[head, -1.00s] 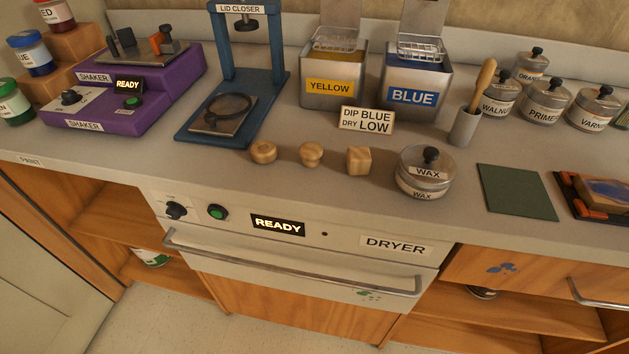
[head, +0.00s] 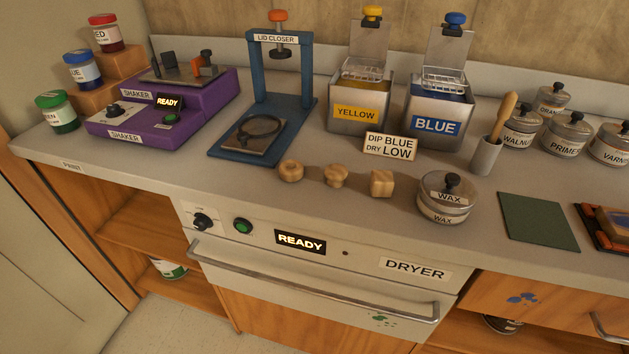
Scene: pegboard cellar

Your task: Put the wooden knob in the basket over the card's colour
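Three small wooden pieces stand in a row on the counter in the head view: a rounded one (head: 291,171), a mushroom-shaped knob (head: 336,176) and a cube-like one (head: 382,183). The card (head: 390,147) behind them reads "DIP BLUE DRY LOW". The blue tank (head: 435,127) stands behind the card to the right, with a wire basket (head: 446,80) at its top under a blue knob. The yellow tank (head: 356,114) is left of it, with its own wire basket (head: 363,69). Both baskets look empty. My gripper is not in view.
The dryer (head: 330,264) under the counter is shut and shows READY. The blue lid closer (head: 265,100) and purple shaker (head: 160,115) stand left. Lidded jars (head: 567,136) stand right.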

